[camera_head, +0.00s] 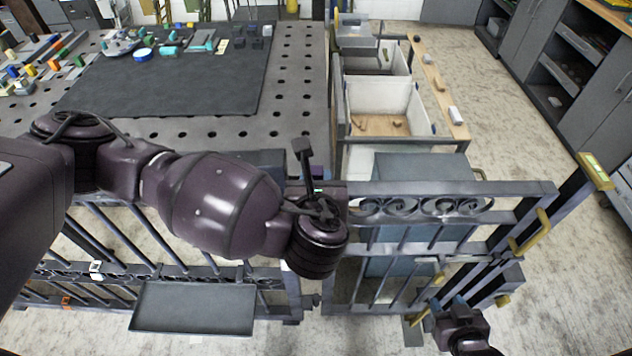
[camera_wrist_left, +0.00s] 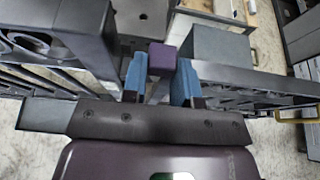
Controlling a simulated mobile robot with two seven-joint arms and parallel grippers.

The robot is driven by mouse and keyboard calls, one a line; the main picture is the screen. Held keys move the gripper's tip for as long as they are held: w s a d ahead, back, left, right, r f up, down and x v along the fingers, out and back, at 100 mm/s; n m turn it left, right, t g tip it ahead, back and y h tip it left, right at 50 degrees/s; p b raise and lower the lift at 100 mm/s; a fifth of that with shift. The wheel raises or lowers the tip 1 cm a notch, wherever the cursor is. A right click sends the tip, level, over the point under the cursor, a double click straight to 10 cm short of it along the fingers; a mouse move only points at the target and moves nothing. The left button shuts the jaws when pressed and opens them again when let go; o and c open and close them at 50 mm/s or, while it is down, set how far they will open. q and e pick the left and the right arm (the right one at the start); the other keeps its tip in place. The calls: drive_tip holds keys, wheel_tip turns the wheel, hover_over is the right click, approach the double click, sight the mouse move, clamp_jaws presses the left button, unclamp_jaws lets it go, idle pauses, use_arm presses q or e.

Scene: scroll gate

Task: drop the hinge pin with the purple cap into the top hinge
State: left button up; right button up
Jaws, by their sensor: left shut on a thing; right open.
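The purple cap of the hinge pin (camera_wrist_left: 162,58) stands between the blue fingertips of my left gripper (camera_wrist_left: 160,78) in the left wrist view, and the gripper is shut on it. In the head view only a small purple patch (camera_head: 318,172) shows beside my left wrist. The scroll gate (camera_head: 425,207) is to the right of that wrist. The top hinge is hidden behind my left arm and gripper, so I cannot tell whether the pin touches it. My right gripper (camera_head: 446,309) is open, low at the right near the gate's latch side.
The fixed railing (camera_head: 115,240) with a grey tray (camera_head: 195,307) lies below my left arm. A perforated table (camera_head: 295,90) with a dark mat and small parts stands behind. A brass-coloured handle (camera_head: 530,233) is on the gate's right side. Open floor lies further right.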

use_arm(q)
drive_tip(key=shift+x, duration=0.9)
use_arm(e)
drive_tip(key=shift+w, duration=0.1)
use_arm(q)
drive_tip(key=shift+r+b+x, duration=0.15)
drive_tip(key=shift+b+x, duration=0.35)
drive_tip(key=shift+x, duration=0.2)
drive_tip(key=shift+r+b+x, duration=0.15)
drive_tip(key=shift+b+x, duration=0.35)
drive_tip(key=shift+x, duration=0.2)
use_arm(e)
drive_tip(key=shift+w+f, duration=0.3)
drive_tip(key=shift+f, duration=0.15)
use_arm(q)
drive_tip(key=shift+w+f+b, duration=0.1)
drive_tip(key=shift+f+b, duration=0.25)
drive_tip(key=shift+b, duration=0.05)
use_arm(e)
drive_tip(key=shift+w+f, duration=0.1)
drive_tip(key=shift+f, duration=0.15)
use_arm(q)
drive_tip(key=shift+f, duration=0.2)
use_arm(e)
drive_tip(key=shift+w+f, duration=0.1)
drive_tip(key=shift+f, duration=0.05)
